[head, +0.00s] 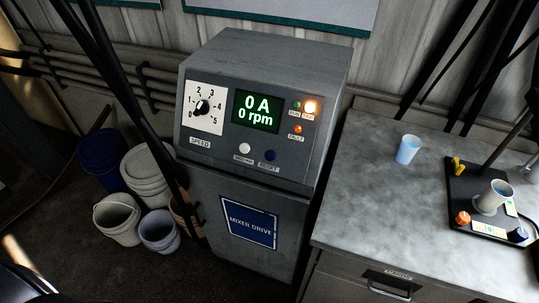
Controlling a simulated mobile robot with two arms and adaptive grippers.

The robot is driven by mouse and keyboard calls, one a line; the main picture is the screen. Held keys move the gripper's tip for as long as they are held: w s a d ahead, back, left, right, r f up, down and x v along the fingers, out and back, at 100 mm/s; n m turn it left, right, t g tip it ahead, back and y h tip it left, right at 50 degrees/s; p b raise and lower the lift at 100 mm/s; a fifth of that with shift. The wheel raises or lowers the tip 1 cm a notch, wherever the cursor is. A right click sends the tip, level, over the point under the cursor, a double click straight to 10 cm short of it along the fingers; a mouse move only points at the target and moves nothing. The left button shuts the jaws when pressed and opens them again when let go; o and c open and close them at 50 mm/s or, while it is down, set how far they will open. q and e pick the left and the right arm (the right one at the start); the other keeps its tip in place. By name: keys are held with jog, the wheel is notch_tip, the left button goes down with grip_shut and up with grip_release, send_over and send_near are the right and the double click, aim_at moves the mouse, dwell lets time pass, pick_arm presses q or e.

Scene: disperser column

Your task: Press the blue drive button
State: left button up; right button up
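The grey mixer drive console (225,60) stands in the middle of the head view. A dark blue round button (270,156) sits low on its sloped face, with a label reading RESET just below it. A white round button (244,149) sits to its left, over a small label too small to read surely. The green display (257,110) reads 0 A and 0 rpm. A black SPEED knob (202,107) sits on a white scale. I make out neither gripper, and nothing touches the buttons.
Several buckets, one dark blue (101,157), stand on the floor at left. Dark slanting bars cross the left and upper right. At right, a grey bench (375,185) holds a light blue cup (408,149) and a black tray (462,180) with a mug. Its middle is clear.

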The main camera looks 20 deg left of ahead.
pick_arm(q)
grip_shut()
dwell(1.1)
